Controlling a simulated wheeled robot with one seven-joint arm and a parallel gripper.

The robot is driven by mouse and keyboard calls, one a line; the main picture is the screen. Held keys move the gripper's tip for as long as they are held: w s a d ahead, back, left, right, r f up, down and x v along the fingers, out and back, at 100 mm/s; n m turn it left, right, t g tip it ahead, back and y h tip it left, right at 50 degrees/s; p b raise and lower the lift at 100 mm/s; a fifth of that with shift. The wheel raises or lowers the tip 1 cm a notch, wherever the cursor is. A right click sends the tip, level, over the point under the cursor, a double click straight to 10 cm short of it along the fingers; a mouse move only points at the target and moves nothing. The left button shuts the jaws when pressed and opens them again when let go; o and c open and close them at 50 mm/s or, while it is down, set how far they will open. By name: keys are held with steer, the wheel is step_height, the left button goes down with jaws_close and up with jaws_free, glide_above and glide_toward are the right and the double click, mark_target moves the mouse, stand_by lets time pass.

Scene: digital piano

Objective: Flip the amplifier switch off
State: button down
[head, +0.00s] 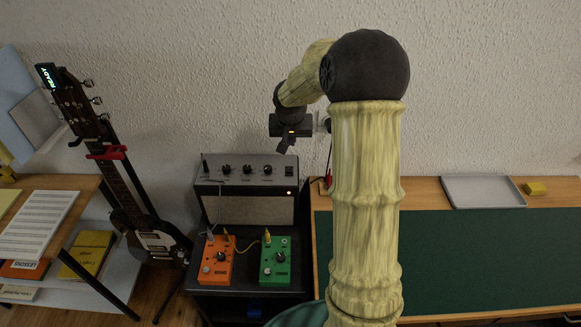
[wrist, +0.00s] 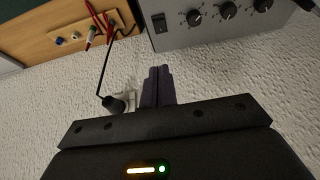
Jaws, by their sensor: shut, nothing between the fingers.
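The amplifier (head: 245,205) is a grey and black box with several knobs along its top panel. A small light glows at the right of its front. In the wrist view the amplifier panel (wrist: 210,32) is at the upper right, and a black rocker switch (wrist: 159,23) sits at its left end beside the knobs. I cannot tell which way the switch is tipped. My gripper (head: 284,149) is above the amplifier's right end in the head view. In the wrist view its dark fingers (wrist: 157,72) are shut, empty and apart from the switch.
Orange (head: 215,261) and green (head: 275,263) pedals stand before the amplifier. A guitar (head: 145,225) is on a stand at left. A desk with a green mat (head: 470,260) is at right. A plug and black cable (wrist: 112,103) are at the wall near my fingers.

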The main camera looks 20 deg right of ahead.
steer(key=shift+f, duration=0.15)
glide_above(291, 170)
step_height(291, 170, down, 9)
steer(key=shift+s+a+f+p, duration=0.1)
steer(key=shift+s+p, duration=0.05)
steer(key=shift+p, duration=0.25)
steer(key=shift+s+a+f, duration=0.1)
steer(key=shift+s+f, duration=0.15)
steer(key=shift+f, duration=0.4)
steer(key=shift+s+a+f, duration=0.1)
steer(key=shift+s+f, duration=0.1)
steer(key=shift+f, duration=0.4)
steer(key=shift+s+f, duration=0.2)
steer(key=shift+f, duration=0.3)
steer(key=shift+a, duration=0.1)
